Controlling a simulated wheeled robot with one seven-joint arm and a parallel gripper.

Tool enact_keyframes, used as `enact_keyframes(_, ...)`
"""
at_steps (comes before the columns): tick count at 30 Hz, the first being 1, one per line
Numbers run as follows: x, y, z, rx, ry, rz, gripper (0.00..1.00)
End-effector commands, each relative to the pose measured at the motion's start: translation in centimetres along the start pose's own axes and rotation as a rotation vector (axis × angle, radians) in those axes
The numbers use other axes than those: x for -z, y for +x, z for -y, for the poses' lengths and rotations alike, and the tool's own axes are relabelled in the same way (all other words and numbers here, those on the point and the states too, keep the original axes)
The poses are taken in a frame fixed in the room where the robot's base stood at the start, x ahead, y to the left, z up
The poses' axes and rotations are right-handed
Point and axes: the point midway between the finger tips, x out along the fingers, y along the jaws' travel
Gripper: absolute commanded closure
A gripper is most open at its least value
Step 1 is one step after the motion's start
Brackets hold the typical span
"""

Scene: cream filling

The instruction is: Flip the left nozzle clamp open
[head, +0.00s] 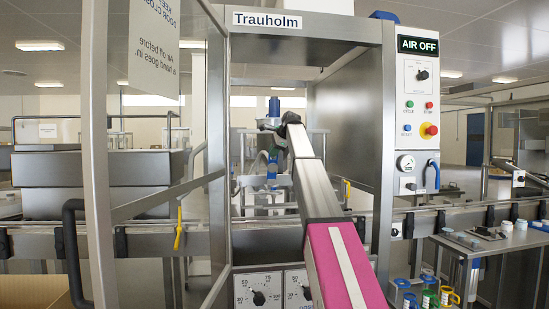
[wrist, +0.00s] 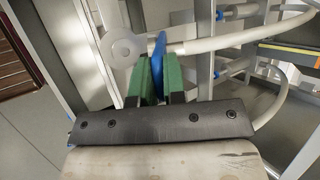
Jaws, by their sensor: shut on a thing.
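In the wrist view my gripper (wrist: 157,62) has its two green fingers closed on a blue lever (wrist: 158,44), which I take for the nozzle clamp's. The lever stands up between the fingertips, beside a pale hose and a round white fitting (wrist: 124,48). Its lower part is hidden by the fingers, and I cannot tell how far it is flipped. In the head view my arm reaches into the filling machine and its far end covers part of the nozzle area. The fingers and the held lever cannot be made out clearly there.
Pale hoses (wrist: 235,38) and steel uprights (wrist: 204,50) stand close right of the fingers. The machine's open door (head: 97,150) is left of my arm. The control column (head: 417,110), reading AIR OFF, is at right. Colored bottles (head: 430,299) stand at lower right.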

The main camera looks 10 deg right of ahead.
Motion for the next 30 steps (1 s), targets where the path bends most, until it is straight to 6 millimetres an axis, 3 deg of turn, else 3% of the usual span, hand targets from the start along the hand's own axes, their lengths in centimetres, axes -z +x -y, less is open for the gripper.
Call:
enact_keyframes(3,0.1,0.2,2.4,0.005,-0.001,0.001,1.0)
enact_keyframes(12,0.6,1.2,6.0,0.009,0.0,0.0,1.0)
enact_keyframes(30,1.1,2.4,8.2,0.011,-0.001,-0.002,1.0)
